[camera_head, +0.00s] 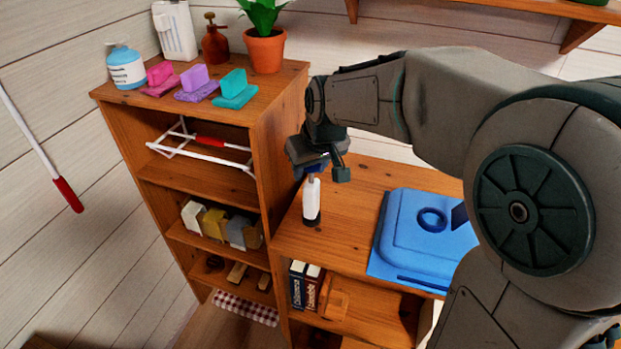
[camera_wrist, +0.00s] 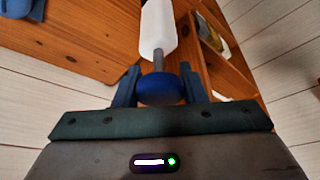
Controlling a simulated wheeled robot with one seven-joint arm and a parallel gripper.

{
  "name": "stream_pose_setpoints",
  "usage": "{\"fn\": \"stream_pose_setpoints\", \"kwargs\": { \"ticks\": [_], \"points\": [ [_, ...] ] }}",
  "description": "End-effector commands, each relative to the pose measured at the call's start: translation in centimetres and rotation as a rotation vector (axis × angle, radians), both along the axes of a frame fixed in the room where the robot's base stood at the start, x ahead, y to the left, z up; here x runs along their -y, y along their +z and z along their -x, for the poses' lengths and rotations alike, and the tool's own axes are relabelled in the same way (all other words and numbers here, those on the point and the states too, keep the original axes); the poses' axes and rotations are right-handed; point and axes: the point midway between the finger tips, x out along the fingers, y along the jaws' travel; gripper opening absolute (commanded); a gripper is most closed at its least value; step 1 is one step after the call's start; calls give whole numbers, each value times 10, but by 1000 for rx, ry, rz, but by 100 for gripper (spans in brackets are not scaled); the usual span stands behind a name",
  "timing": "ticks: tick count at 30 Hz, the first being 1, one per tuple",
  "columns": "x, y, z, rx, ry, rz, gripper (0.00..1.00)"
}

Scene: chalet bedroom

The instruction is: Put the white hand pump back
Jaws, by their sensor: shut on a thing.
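The white hand pump (camera_head: 312,197) is upright over the left part of the lower cabinet top (camera_head: 350,190), with a dark base at its lower end. I cannot tell whether that base touches the wood. My gripper (camera_head: 325,170) is above the pump, pointing down, and is shut on its blue knob. In the wrist view the blue knob (camera_wrist: 162,87) sits between the two fingers, with a grey rod leading to the white body (camera_wrist: 158,28). The far end of the pump is cut off in that view.
A blue case (camera_head: 425,240) lies on the lower top, right of the pump. A taller shelf (camera_head: 275,105) stands to the left, bearing a blue-labelled bottle (camera_head: 126,69), sponges (camera_head: 236,90) and a potted plant (camera_head: 265,50). Books (camera_head: 305,287) stand on the shelf below.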

Motion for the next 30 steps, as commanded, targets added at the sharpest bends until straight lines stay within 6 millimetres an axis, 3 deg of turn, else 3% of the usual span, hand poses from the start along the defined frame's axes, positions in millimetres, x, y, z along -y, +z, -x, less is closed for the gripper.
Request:
{"fn": "stream_pose_setpoints", "kwargs": {
  "ticks": [8, 20, 21, 22, 30],
  "points": [
    [0, -36, 0, -3, -1, 1, 0],
    [1, -43, 0, 0, -1, 0, 0],
    [1, -41, 0, -1, -1, 0, 49],
    [0, -41, 0, -1, -1, 0, 57],
    [0, -41, 0, -2, -1, 0, 59]
  ]
}}
